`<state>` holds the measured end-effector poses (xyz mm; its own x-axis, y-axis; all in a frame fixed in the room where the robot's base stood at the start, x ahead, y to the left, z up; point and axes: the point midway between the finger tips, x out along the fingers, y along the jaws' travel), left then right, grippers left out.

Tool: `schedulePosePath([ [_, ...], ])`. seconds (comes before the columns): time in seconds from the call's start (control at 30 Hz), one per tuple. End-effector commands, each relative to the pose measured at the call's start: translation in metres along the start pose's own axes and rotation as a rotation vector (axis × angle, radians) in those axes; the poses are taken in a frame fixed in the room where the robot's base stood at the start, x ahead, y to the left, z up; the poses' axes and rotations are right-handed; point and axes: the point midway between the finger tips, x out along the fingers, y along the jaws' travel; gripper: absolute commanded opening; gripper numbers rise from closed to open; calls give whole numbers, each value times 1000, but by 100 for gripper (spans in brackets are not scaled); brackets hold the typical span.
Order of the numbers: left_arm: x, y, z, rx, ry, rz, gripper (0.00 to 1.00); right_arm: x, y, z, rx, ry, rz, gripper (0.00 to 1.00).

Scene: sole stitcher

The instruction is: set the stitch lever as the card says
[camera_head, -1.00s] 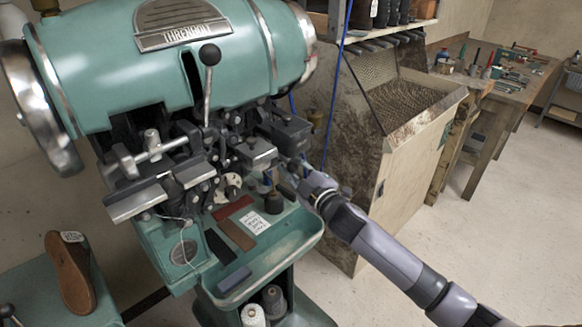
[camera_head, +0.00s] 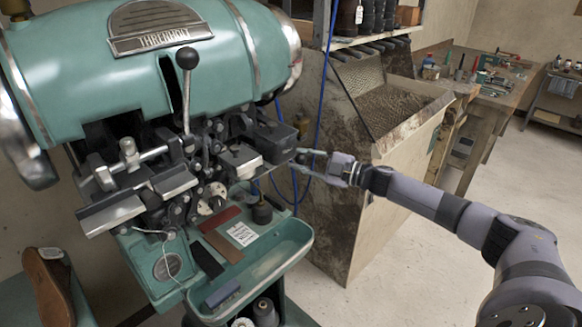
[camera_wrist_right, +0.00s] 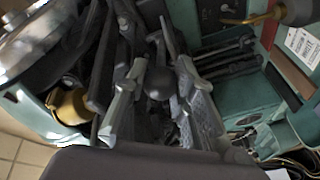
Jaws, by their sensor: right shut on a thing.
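The teal stitching machine (camera_head: 150,62) fills the left of the head view. A tall lever with a black ball knob (camera_head: 187,57) stands upright at its front, clear of my gripper. The white card (camera_head: 243,234) lies on the machine's tray; its writing is too small to read. It also shows in the wrist view (camera_wrist_right: 303,46). My right gripper (camera_head: 303,161) is at the right side of the machine's head. In the wrist view, its fingers (camera_wrist_right: 160,98) are shut on a dark round knob (camera_wrist_right: 159,83). The stem below the knob is mostly hidden. My left gripper is out of view.
The machine's tray (camera_head: 285,247) holds dark and red-brown strips beside the card. A brown shoe form (camera_head: 47,285) stands at lower left. A worn wooden cabinet (camera_head: 350,160) and blue cables are close behind my right gripper. The floor at right is open.

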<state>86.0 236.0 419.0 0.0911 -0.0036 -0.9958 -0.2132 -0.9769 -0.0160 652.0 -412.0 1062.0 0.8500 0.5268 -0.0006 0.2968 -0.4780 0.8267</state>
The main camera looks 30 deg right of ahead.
Motion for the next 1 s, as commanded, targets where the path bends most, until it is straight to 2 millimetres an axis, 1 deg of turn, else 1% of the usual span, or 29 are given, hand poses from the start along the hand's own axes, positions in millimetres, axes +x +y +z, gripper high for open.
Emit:
schedulePosePath([
  [0.03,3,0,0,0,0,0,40,0,1,3,-3,5,-3,0],
  [0.13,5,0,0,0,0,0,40,-1,2,5,-2,15,-11,0],
  [0.57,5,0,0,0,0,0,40,-1,4,5,-2,23,-15,0],
  [0.6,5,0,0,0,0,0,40,-1,4,5,-2,23,-15,25],
  [0.9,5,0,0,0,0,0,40,-1,4,4,-2,24,-16,45],
  [1.0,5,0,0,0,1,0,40,-1,3,4,-1,24,-16,46],
])
